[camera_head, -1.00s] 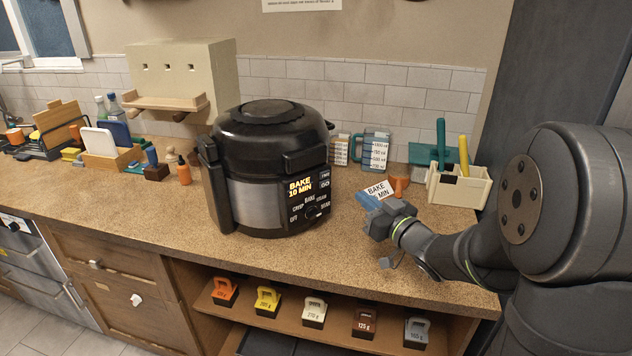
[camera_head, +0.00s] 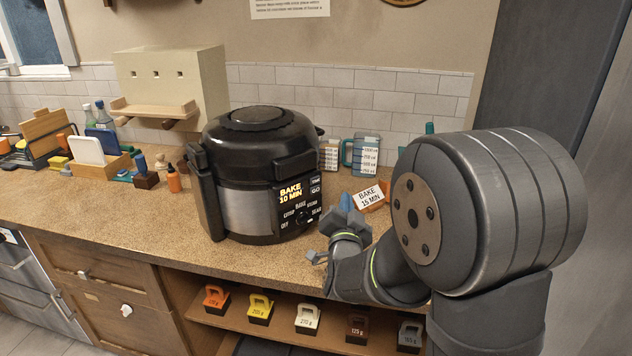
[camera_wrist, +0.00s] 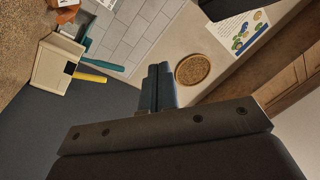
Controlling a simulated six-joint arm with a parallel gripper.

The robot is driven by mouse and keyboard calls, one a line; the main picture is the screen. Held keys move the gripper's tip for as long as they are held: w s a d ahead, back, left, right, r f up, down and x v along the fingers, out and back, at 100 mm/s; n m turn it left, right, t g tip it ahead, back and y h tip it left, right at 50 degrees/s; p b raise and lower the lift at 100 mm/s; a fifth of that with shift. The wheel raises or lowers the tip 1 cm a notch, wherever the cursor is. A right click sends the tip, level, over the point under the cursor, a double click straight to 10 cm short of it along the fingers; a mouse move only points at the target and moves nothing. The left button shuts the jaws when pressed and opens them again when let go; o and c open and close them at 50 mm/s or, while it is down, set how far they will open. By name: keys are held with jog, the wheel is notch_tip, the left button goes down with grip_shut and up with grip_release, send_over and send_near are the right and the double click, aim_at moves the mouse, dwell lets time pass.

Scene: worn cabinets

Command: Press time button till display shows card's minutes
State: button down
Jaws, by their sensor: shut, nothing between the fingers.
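The black multicooker (camera_head: 255,175) stands on the counter. Its lit display (camera_head: 291,193) reads "BAKE 10 MIN". Two small buttons sit right of the display, the upper TIME button (camera_head: 315,182) and the lower GO button (camera_head: 315,190); a dial (camera_head: 304,217) is below. The card (camera_head: 369,196) stands on the counter to the right and reads "BAKE 15 MIN". My gripper (camera_head: 346,205) is shut and empty, in front of the card and right of the cooker panel, apart from the buttons. In the wrist view my gripper (camera_wrist: 158,75) points at the wall.
A measuring jug (camera_head: 362,156) stands behind the card. A utensil caddy (camera_wrist: 62,62) shows in the wrist view. Labelled weights (camera_head: 307,318) sit on the shelf below. The counter front left of the cooker (camera_head: 130,215) is clear.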

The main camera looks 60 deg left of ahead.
jog(key=shift+s+d+f+m+h, duration=0.1)
jog(key=shift+d+f+m+h, duration=0.05)
jog(key=shift+f+m+h, duration=0.25)
send_near(320, 178)
jog(key=shift+w+d+x, duration=0.15)
jog(key=shift+x, duration=0.7)
jog(key=shift+w+d+x, duration=0.1)
jog(key=shift+w+x, duration=0.05)
jog(key=shift+x, duration=0.7)
jog(key=shift+w+d+x, duration=0.15)
jog(key=shift+w+x, duration=0.05)
jog(key=shift+x, duration=0.7)
jog(key=shift+s+a, duration=0.1)
jog(key=shift+a, duration=0.1)
jog(key=shift+a, duration=0.25)
jog(key=shift+a, duration=0.4)
dwell(0.6)
dwell(0.4)
jog(key=shift+d, duration=0.85)
